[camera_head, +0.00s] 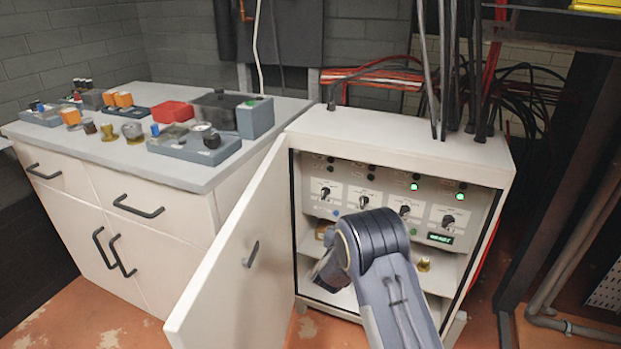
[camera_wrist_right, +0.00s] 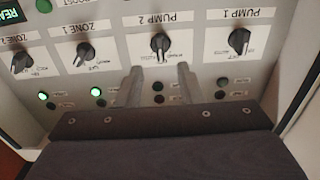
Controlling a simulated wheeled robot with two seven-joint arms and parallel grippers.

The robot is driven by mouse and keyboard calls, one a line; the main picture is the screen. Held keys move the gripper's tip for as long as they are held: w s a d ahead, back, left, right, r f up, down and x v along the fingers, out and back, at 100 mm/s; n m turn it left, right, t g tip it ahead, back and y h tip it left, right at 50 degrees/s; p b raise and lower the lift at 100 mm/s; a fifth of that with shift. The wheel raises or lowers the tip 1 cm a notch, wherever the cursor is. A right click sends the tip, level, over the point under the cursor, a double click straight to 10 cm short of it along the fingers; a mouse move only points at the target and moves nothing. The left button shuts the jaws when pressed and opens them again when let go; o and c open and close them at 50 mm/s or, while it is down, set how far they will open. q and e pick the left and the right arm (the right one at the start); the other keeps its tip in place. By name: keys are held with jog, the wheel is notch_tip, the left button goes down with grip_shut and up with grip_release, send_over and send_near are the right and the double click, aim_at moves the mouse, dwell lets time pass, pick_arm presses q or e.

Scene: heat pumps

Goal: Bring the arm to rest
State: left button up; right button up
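My right arm (camera_head: 375,250) reaches in from the bottom of the head view into the open control cabinet. Its gripper is mostly hidden there behind the wrist. In the right wrist view, the right gripper (camera_wrist_right: 159,74) has its two fingers apart with nothing between them. The fingertips are close to the panel, near the PUMP 2 knob (camera_wrist_right: 160,44); I cannot tell whether they touch it. The PUMP 1 knob (camera_wrist_right: 239,41), ZONE 1 knob (camera_wrist_right: 85,52) and ZONE 2 knob (camera_wrist_right: 21,62) are beside it. My left gripper is not in view.
The cabinet door (camera_head: 232,255) stands open on the left. Two green lamps (camera_head: 414,186) glow on the panel, above a lit display (camera_head: 440,239). A counter (camera_head: 205,178) at left carries several small devices and a red bin (camera_head: 172,113).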

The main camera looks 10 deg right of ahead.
jog(key=s+a+r+n+g+y, duration=0.2)
jog(key=s+a+r+g+y, duration=0.15)
jog(key=s+r+y, duration=1.1)
jog(key=s+a+f+n+g, duration=0.1)
jog(key=s+a+g, duration=0.1)
jog(key=s, duration=0.8)
jog(key=s+a+f+n+g, duration=0.1)
jog(key=s+a+f, duration=0.15)
jog(key=s, duration=0.75)
jog(key=s+a+n+g, duration=0.2)
jog(key=s, duration=0.7)
notch_tip(320, 180, up, 26)
jog(key=s+p, duration=0.1)
jog(key=p, duration=2.5)
jog(key=shift+s+a+p, duration=0.2)
jog(key=shift+a+p, duration=0.05)
jog(key=shift+p, duration=0.1)
jog(key=shift+f, duration=0.1)
